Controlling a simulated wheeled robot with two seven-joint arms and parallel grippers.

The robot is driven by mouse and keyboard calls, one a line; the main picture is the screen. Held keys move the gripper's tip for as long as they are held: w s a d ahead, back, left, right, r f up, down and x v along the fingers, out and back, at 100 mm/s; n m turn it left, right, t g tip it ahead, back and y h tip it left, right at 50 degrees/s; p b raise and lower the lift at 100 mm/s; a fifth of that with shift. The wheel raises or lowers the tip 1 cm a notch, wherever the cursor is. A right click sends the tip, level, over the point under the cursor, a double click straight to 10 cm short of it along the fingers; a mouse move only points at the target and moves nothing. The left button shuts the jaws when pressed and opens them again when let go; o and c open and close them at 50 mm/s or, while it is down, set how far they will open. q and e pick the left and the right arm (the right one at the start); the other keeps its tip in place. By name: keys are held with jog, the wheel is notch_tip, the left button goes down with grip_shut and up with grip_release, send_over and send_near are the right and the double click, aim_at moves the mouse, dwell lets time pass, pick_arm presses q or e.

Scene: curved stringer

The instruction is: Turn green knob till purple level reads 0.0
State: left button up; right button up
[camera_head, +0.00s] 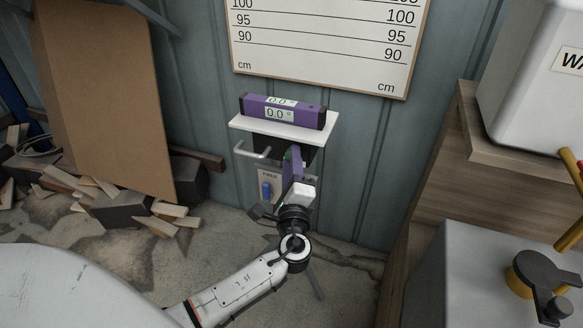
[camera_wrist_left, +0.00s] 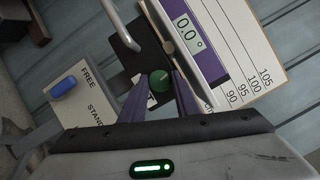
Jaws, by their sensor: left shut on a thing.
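The purple level (camera_head: 283,110) lies on a white plate (camera_head: 318,131) fixed at the wall. Its displays read 0.0; the left wrist view also shows the level (camera_wrist_left: 215,58) with 0.0° on its display. The green knob (camera_wrist_left: 160,80) sits on the black block under the plate. My left gripper (camera_head: 293,160) has its purple fingers on either side of the knob, and is shut on it. In the head view the gripper hides most of the knob. My right gripper is in neither view.
A blue switch (camera_head: 266,190) sits on a panel labelled FREE below the plate. A light handle (camera_head: 252,152) sticks out at left. A height chart (camera_head: 320,40) hangs above. Wood scraps (camera_head: 100,190) lie at left; a wooden cabinet (camera_head: 440,190) stands at right.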

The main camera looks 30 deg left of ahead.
pick_arm(q)
jog(key=m+t+b, duration=0.1)
jog(key=m, duration=0.1)
jog(key=shift+f+m, duration=0.15)
jog(key=shift+m, duration=0.15)
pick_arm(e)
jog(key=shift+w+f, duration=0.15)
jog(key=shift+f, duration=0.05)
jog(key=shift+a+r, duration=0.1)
pick_arm(q)
jog(key=o, duration=1)
jog(key=shift+o, duration=0.2)
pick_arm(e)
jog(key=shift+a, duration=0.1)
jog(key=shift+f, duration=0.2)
pick_arm(q)
jog(key=v, duration=1)
